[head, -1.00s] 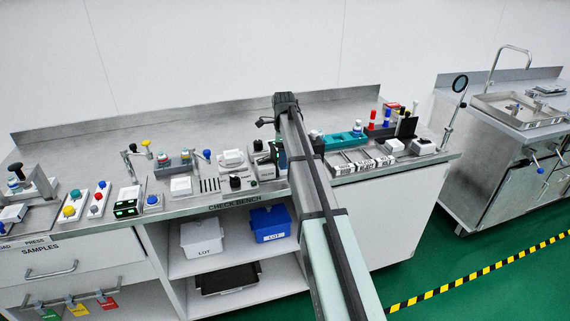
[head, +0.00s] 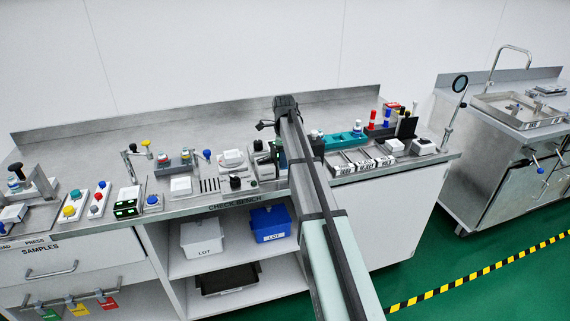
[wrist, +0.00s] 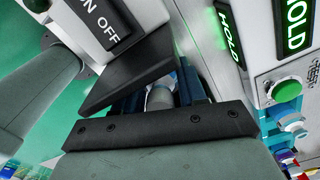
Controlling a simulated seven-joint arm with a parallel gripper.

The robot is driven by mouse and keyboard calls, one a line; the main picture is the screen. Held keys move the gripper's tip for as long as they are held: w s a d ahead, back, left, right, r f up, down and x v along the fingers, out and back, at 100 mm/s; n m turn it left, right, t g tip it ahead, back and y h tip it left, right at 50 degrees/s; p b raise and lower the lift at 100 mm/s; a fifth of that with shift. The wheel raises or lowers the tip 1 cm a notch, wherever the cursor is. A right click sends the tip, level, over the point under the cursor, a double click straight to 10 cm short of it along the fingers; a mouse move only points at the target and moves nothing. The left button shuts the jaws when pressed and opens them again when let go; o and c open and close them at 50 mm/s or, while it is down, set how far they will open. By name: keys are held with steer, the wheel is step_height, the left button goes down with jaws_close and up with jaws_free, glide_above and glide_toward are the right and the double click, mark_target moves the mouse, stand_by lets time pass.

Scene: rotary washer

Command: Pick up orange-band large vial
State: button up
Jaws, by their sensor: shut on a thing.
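In the wrist view my gripper (wrist: 162,88) is shut on a pale round-ended cylinder (wrist: 160,98) that looks like a vial. Blue finger parts stand on both sides of it, and the dark bracket covers its near part. No orange band shows on it, so I cannot tell which vial it is. In the head view my arm reaches over the bench and hides the fingertips and what they hold.
In the wrist view a switch box marked ON OFF (wrist: 108,22) is close at upper left and green HOLD displays (wrist: 295,25) are at right. In the head view the checkbench (head: 150,135) carries several small stations. A teal rack (head: 340,140) stands right of my arm.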

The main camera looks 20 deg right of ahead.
steer(key=shift+c, duration=0.3)
step_height(320, 180, up, 18)
steer(key=s+a+f+n, duration=0.3)
steer(key=s+n, duration=0.2)
steer(key=n, duration=0.3)
steer(key=s+a+f+n, duration=0.2)
steer(key=s+n, duration=0.3)
steer(key=n, duration=0.3)
steer(key=m, duration=2)
glide_above(374, 154)
steer(key=shift+d+f, duration=0.15)
steer(key=shift+f, duration=6.55)
